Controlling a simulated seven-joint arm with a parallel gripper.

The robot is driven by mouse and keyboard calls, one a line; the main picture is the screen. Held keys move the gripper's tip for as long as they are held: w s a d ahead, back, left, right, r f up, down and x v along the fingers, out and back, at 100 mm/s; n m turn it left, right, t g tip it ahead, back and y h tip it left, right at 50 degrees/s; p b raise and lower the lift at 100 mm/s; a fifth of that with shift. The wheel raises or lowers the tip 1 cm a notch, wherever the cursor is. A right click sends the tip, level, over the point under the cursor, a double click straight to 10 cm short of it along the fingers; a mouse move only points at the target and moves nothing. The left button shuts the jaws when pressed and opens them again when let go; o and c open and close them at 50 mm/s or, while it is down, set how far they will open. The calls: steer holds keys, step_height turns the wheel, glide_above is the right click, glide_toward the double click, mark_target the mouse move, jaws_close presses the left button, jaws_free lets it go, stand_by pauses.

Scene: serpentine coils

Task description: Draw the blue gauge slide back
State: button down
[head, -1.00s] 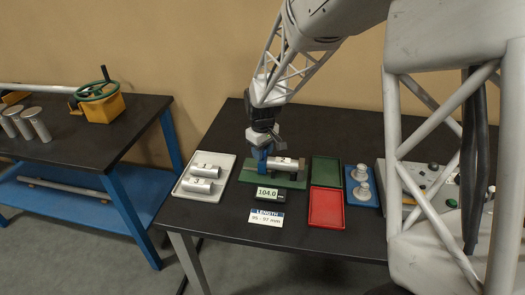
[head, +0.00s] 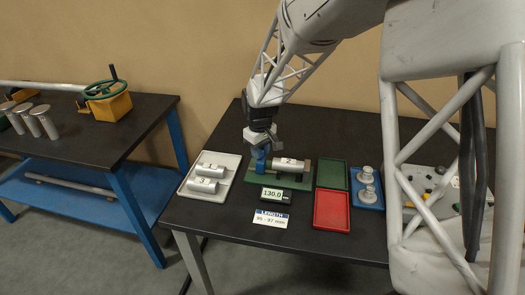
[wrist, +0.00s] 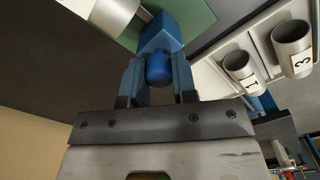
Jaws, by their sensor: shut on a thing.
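The blue gauge slide (head: 260,157) stands at the left end of the green gauge base (head: 307,187). My gripper (head: 262,146) is over it, and in the wrist view my gripper's fingers (wrist: 158,85) are shut around the blue slide (wrist: 160,38) with its round knob. A grey cylinder (head: 290,164) lies on the gauge, to the right of the slide; a gap between the two is hard to judge. The gauge's display (head: 274,195) reads 130.0. A card (head: 271,219) in front reads LENGTH 95 - 97 mm.
A pale tray (head: 226,161) with cylinders marked 1 and 3 is left of the gauge. A green tray (head: 332,164), a red tray (head: 331,226) and a blue plate (head: 378,199) with two metal pieces are to the right. A second bench (head: 70,150) stands left.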

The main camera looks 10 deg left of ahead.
steer(key=c, duration=0.9)
jaws_free()
steer(key=shift+a, duration=0.2)
steer(key=shift+r, duration=0.1)
steer(key=shift+r, duration=3.8)
